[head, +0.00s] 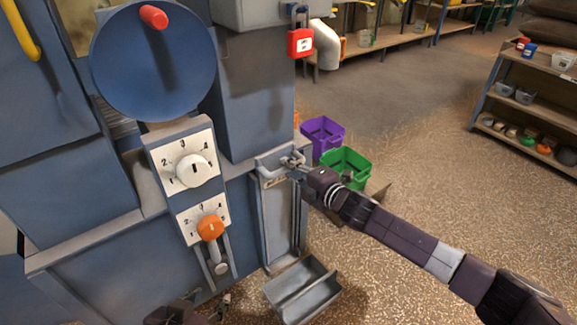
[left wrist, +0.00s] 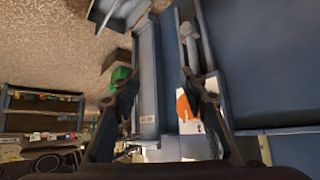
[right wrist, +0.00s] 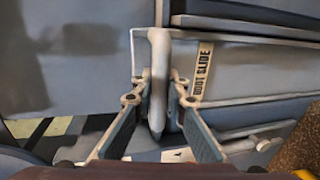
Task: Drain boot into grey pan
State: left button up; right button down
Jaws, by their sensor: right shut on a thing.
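The grey pan (head: 293,296) sits on the floor at the foot of the machine, below a tall grey channel (head: 277,220). It looks empty, with a divider across it. Part of it shows at the top of the left wrist view (left wrist: 122,10). My right gripper (head: 294,162) is shut on the light grey handle (right wrist: 158,42) of the panel labelled BOOT SLIDE (right wrist: 203,72), at the channel's top. My left gripper (left wrist: 155,90) is open and empty, low in front of the machine; only a little of it shows at the bottom of the head view (head: 222,304).
The blue machine front carries a white dial (head: 194,170), an orange knob (head: 210,228) and a large blue disc (head: 146,62). A purple bin (head: 322,134) and green bin (head: 346,162) stand behind my right gripper. Shelves (head: 530,95) stand far right; floor between is open.

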pick_arm(q)
jog(key=s+a+f+g+y+p, duration=0.1)
jog(key=s+a+f+g+p, duration=0.3)
jog(key=s, duration=0.6)
pick_arm(e)
notch_tip(320, 180, up, 5)
jog(key=shift+w+r, duration=0.1)
notch_tip(320, 180, up, 3)
jog(key=p, duration=0.3)
pick_arm(q)
notch_tip(320, 180, down, 12)
jog(key=g, duration=0.2)
jog(key=shift+s+d+f, duration=0.15)
jog(key=shift+d+f, duration=0.05)
jog(key=shift+d, duration=0.25)
pick_arm(e)
jog(key=c, duration=2.1)
grip_release()
jog(key=shift+o, duration=1.1)
jog(key=shift+f, duration=0.25)
jog(key=v, duration=1.2)
